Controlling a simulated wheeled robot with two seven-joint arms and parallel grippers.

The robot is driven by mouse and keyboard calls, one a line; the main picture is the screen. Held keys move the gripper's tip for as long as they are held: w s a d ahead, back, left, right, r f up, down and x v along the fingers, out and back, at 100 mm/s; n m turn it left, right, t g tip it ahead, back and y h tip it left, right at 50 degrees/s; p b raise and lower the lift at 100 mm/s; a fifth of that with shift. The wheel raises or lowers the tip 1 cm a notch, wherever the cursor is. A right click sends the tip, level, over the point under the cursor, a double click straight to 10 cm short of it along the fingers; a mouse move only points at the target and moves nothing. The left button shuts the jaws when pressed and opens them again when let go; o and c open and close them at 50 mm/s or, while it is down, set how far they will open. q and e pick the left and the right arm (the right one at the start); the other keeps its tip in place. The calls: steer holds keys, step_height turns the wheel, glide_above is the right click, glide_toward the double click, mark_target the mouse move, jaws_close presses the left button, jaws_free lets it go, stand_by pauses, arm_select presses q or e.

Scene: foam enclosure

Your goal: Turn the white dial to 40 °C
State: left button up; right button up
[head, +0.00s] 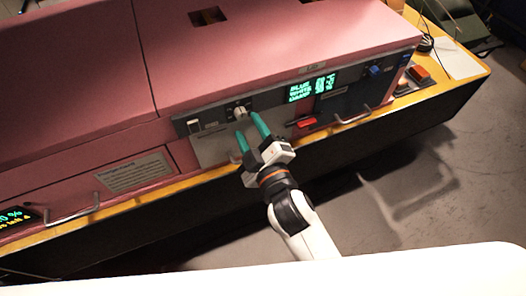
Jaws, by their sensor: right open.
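The white dial (240,112) is a small pale knob on the grey control panel (215,148) of the pink enclosure. My right gripper (247,124) has two teal fingers pointing up at the panel, just below the dial. The fingers are apart with nothing seen between them, and I cannot tell whether a tip touches the dial. A dark display (312,87) right of the dial shows green lines that seem to read blue, white and lamp; the values are too small to read surely. The dial's marks are not legible. My left gripper is not in view.
A white switch (194,126) sits left of the dial, a red part (306,122) and a blue knob (375,71) to the right. Metal handles (353,117) stick out along the front. A yellow ledge (160,191) runs below. The grey floor (430,165) is open at right.

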arm_select(q)
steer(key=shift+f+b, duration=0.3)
steer(key=shift+b, duration=0.1)
arm_select(e)
steer(key=v, duration=0.9)
steer(key=s+d+f+m+g+h+b, duration=0.15)
steer(key=f+g, duration=0.25)
steer(key=f, duration=1.5)
steer(key=s+d+f+m+g+h+b, duration=0.1)
steer(key=s+d+f+m+g+b, duration=0.15)
steer(key=f, duration=1.65)
steer(key=s+d+f+m+g+h+b, duration=0.1)
steer(key=s+d+f+m+g, duration=0.2)
steer(key=s+f, duration=0.5)
steer(key=s+d+f+g+h+b, duration=0.1)
steer(key=s+d+f+g, duration=0.2)
steer(key=d+f, duration=0.55)
arm_select(q)
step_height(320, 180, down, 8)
steer(key=b, duration=0.1)
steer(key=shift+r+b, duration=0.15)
steer(key=shift+b, duration=0.15)
arm_select(e)
steer(key=s+d+f+m+g+h, duration=0.1)
steer(key=s+d+f+m+g, duration=0.2)
steer(key=s+f, duration=0.7)
steer(key=s+d+m, duration=0.1)
steer(key=s, duration=0.2)
steer(key=shift+f+g, duration=0.3)
steer(key=shift+g, duration=0.05)
